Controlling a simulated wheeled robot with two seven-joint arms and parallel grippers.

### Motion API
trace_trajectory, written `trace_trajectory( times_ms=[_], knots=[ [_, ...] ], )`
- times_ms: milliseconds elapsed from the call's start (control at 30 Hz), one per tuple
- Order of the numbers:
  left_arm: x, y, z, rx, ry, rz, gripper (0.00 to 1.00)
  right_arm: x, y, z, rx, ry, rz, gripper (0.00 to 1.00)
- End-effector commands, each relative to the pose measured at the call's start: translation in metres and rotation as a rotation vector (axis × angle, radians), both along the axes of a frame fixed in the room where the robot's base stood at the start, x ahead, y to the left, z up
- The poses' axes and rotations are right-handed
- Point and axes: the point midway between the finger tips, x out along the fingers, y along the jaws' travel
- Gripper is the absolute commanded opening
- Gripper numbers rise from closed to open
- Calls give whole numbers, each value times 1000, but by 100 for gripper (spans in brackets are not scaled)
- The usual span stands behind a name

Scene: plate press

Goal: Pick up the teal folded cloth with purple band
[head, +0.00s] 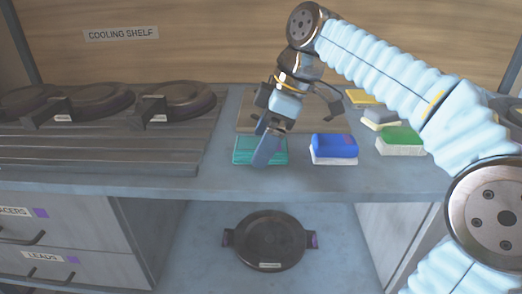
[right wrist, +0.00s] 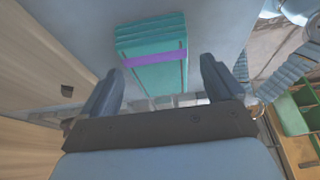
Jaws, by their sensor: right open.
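The teal folded cloth (head: 245,156) lies on the counter, partly hidden behind my right gripper in the head view. In the right wrist view the teal cloth (right wrist: 143,42) shows a purple band across it. My right gripper (head: 262,158) is right over the cloth in the head view. In the right wrist view the right gripper (right wrist: 160,82) is open, with one finger to each side of the cloth's near end and nothing between the pads that I can see gripped. I cannot tell the exact height above the counter. My left gripper is not in view.
A blue sponge (head: 334,147) sits to the right of the cloth, and a green sponge (head: 402,137) and yellow items (head: 361,97) lie farther right. Dark round plates (head: 180,98) stand on the slatted rack at left. Another round plate (head: 268,240) is on the lower shelf.

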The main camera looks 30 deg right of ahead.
Motion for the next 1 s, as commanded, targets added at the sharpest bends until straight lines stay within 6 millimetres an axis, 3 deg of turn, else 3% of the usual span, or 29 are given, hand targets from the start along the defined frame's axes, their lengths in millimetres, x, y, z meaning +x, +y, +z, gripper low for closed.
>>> trace_trajectory(
  times_ms=[867,1000],
  knots=[
    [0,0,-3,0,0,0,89,0,0,-5,0,1,0,96],
    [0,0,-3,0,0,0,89,0,0,-5,0,1,0,74]
  ],
)
